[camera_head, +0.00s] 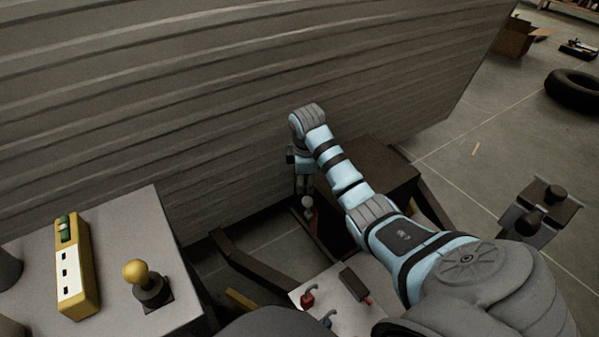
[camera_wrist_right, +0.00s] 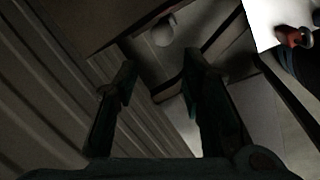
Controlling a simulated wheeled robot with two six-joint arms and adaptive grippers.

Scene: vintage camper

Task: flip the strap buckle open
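I cannot make out a strap buckle in either view. My right gripper (camera_head: 304,186) points down beside the ribbed camper wall, above the dark frame. A pale rounded knob (camera_head: 308,201) and a small red part (camera_head: 315,219) show just below it. In the right wrist view, the two fingers of my right gripper (camera_wrist_right: 158,80) are spread apart with nothing between them. The rounded knob (camera_wrist_right: 163,30) lies beyond the fingertips, apart from them. My left gripper is not in view.
The ribbed wall (camera_head: 200,90) closes off the far side. A white board (camera_head: 375,300) with red and blue shackles and a dark box (camera_head: 353,283) lies in front. A grey cabinet (camera_head: 130,225) at left carries a yellow power strip (camera_head: 72,270) and a yellow-knobbed lever (camera_head: 148,288).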

